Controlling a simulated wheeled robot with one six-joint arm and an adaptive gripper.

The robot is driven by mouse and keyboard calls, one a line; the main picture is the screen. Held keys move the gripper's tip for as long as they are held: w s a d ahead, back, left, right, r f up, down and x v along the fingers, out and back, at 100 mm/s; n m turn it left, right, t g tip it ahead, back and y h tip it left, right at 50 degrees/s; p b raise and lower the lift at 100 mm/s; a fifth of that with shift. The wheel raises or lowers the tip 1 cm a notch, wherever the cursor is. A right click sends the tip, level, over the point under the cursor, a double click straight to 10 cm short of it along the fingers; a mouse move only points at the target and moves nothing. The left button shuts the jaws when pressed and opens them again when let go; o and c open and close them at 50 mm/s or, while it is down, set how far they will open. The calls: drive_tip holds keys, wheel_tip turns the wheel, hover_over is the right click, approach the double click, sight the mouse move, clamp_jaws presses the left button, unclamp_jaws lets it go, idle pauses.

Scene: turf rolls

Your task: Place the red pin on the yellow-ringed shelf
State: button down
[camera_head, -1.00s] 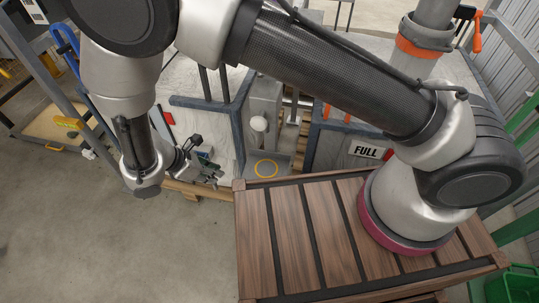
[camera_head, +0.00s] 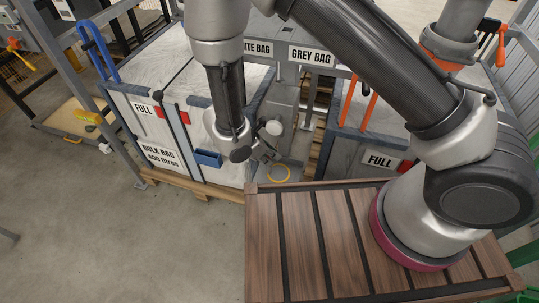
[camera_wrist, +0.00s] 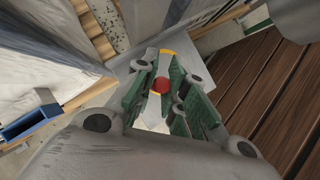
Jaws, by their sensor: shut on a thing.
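In the wrist view the red pin (camera_wrist: 161,85) shows as a round red end between the green-padded fingers of my gripper (camera_wrist: 163,88). My gripper is shut on it. Behind it lies the grey shelf (camera_wrist: 122,68) with its yellow ring (camera_wrist: 167,52), partly hidden by the fingers and pin. In the head view my gripper (camera_head: 267,154) is just above and left of the yellow ring (camera_head: 288,168), over or beside the shelf. The pin cannot be made out in the head view. I cannot tell the gap between pin and shelf.
A white bulk bag (camera_head: 150,150) on a pallet stands left of the shelf. A grey-framed bag with a FULL sign (camera_head: 380,160) stands at right. A slatted wooden deck (camera_head: 300,235) lies in front. A blue clip-like part (camera_head: 208,158) is close to my arm.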

drive_tip(key=c, duration=1.5)
unclamp_jaws()
drive_tip(key=shift+f, duration=0.1)
drive_tip(key=shift+o, duration=0.2)
drive_tip(key=v, duration=1.2)
